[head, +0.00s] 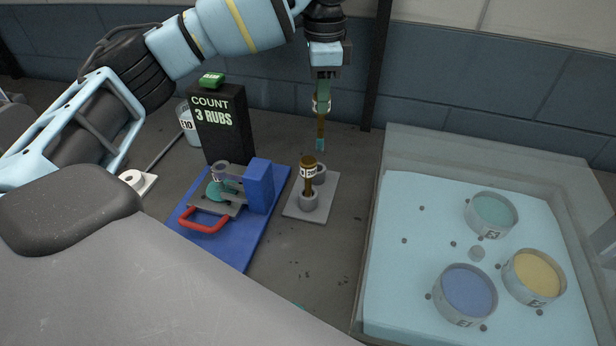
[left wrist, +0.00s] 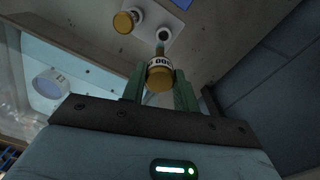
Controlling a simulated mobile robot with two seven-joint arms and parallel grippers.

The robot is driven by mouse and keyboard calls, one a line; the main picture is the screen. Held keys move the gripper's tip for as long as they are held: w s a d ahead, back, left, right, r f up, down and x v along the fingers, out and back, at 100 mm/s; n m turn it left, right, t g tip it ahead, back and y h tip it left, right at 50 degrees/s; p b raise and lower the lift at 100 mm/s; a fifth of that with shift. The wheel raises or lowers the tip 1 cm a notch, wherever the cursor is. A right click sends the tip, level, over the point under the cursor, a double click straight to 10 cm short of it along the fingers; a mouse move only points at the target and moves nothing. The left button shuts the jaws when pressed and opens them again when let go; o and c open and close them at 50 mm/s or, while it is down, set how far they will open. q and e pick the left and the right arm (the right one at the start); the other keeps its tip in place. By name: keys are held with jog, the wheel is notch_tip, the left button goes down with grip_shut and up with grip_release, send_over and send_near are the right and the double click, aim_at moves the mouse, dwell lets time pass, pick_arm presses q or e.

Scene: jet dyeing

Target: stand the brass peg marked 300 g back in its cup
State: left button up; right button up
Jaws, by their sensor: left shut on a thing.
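My left gripper (head: 321,92) is shut on a brass peg (head: 321,128) with a white label band and a teal lower end. It holds the peg upright in the air above and slightly behind the small grey cup plate (head: 292,211). In the left wrist view the held peg (left wrist: 160,78) sits between the fingers (left wrist: 160,92); its label is partly readable, with zeros. An empty cup (head: 320,171) is at the back of the plate, below the peg; its opening also shows in the left wrist view (left wrist: 164,34). My right gripper is not in view.
Another labelled brass peg (head: 308,164) stands in the front cup (head: 309,201), close to the empty one. A blue rubbing device (head: 259,186) and a black count sign (head: 223,130) stand to the left. A clear-walled tray (head: 390,275) with several dye pots is at the right.

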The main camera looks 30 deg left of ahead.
aim_at(318, 133)
pick_arm(q)
jog(key=shift+w+a+r+m, duration=0.15)
jog(key=shift+w+a+m, duration=0.15)
jog(key=shift+a, duration=0.1)
jog(key=shift+f, duration=5.1)
jog(key=o, duration=1.1)
notch_tip(318, 133, up, 12)
jog(key=shift+d+r, duration=0.1)
